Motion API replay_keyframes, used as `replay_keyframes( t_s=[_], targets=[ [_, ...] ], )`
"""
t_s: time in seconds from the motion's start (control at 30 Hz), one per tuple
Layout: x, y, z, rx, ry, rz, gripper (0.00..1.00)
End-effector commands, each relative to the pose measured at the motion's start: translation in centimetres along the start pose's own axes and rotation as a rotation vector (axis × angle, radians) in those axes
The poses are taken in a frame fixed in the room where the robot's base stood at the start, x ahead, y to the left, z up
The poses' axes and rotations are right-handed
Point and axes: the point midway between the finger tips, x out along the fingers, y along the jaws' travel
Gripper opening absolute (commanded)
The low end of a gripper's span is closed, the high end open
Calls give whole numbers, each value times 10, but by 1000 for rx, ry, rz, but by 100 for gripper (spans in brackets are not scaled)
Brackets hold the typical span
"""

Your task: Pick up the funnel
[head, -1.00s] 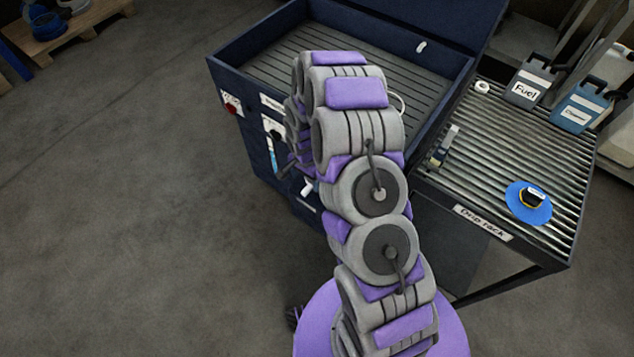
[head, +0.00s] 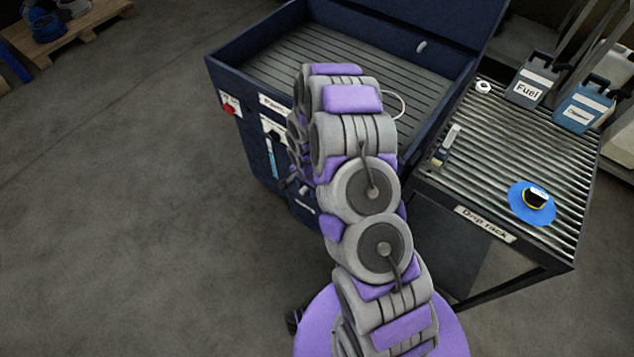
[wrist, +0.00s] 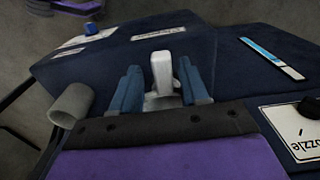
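A wide blue round piece (head: 520,212) with a dark, yellow-ringed middle lies on the drip rack at the right of the head view. It is probably the funnel, but I cannot be sure. It is not in the wrist view. My gripper (wrist: 160,78) shows two blue fingers spread apart in the wrist view, at the front of the dark blue cabinet. A white lever-like piece (wrist: 162,75) stands between the fingers, and I see no clear grip on it. In the head view my arm hides the gripper.
The drip rack (head: 480,150) also carries a Fuel can (head: 528,92), a second blue can (head: 582,106), a small white ring (head: 483,87) and a slim bottle (head: 447,145). The dark blue cabinet (head: 262,160) has an open slatted basin. A grey tube (wrist: 70,104) sticks out left of the fingers.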

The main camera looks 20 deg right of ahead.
Motion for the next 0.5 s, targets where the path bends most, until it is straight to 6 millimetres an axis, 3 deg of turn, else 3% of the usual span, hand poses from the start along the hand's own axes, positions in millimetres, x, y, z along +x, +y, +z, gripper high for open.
replay_keyframes(
  t_s=[0.07, 0.43, 0.5],
  targets=[
    [0, 0, 0, 1, 0, 0, 36],
    [0, -1, 1, 0, 1, 1, 1],
    [0, -1, 1, 0, 1, 1, 0]
  ],
)
